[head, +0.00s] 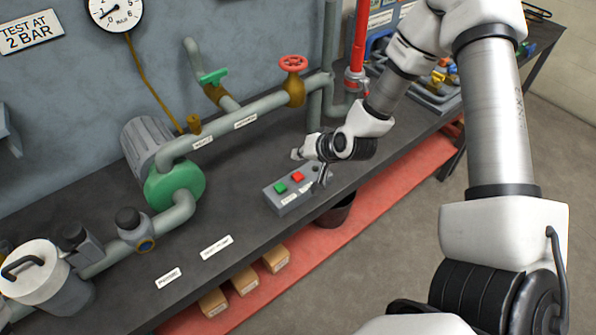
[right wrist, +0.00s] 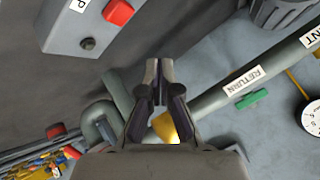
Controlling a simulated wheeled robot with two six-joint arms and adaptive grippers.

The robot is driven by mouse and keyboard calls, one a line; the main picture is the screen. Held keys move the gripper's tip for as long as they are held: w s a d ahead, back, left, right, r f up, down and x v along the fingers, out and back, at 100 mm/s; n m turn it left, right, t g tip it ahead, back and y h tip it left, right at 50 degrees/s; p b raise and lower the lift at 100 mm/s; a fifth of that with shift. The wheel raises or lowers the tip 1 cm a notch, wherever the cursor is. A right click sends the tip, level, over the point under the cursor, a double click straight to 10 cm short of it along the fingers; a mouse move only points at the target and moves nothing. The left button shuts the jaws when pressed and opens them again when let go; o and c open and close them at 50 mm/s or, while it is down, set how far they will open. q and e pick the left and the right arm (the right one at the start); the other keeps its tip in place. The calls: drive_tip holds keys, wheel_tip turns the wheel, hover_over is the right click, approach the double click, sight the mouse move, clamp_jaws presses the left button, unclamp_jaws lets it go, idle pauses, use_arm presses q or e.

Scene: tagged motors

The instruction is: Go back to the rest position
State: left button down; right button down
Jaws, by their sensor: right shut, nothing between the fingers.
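My right arm reaches in from the upper right of the head view. Its gripper (head: 316,165) is over the bench, just behind the right end of a grey control box (head: 289,195) with a green button (head: 280,188) and a red button (head: 297,177). In the right wrist view the two fingers (right wrist: 159,68) are together and empty. The control box (right wrist: 75,35) shows there at the upper left, apart from the fingertips. My left gripper is not in view.
The dark bench (head: 235,215) carries a green pump (head: 174,188), grey pipes, a red valve wheel (head: 293,63) and a white-lidded canister (head: 35,268). A red upright pipe (head: 359,40) stands close to my right arm. Cardboard boxes (head: 244,281) sit below. The floor at right is clear.

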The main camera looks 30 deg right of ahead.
idle(0.7)
drive_tip(key=s+a+f+n+g, duration=0.2)
drive_tip(key=s+f, duration=0.4)
drive_tip(key=s, duration=0.3)
drive_tip(key=s+a+f+n+g+h, duration=0.1)
drive_tip(key=s+a+f+n+g, duration=0.1)
drive_tip(key=s+f, duration=0.4)
drive_tip(key=s+a+f+n+g, duration=0.2)
drive_tip(key=s+a+f+g, duration=0.2)
drive_tip(key=s, duration=0.8)
drive_tip(key=shift+s+a+f+n+g+h, duration=0.3)
drive_tip(key=shift+s+f+g, duration=0.15)
drive_tip(key=shift+f, duration=0.5)
drive_tip(key=shift+w, duration=0.15)
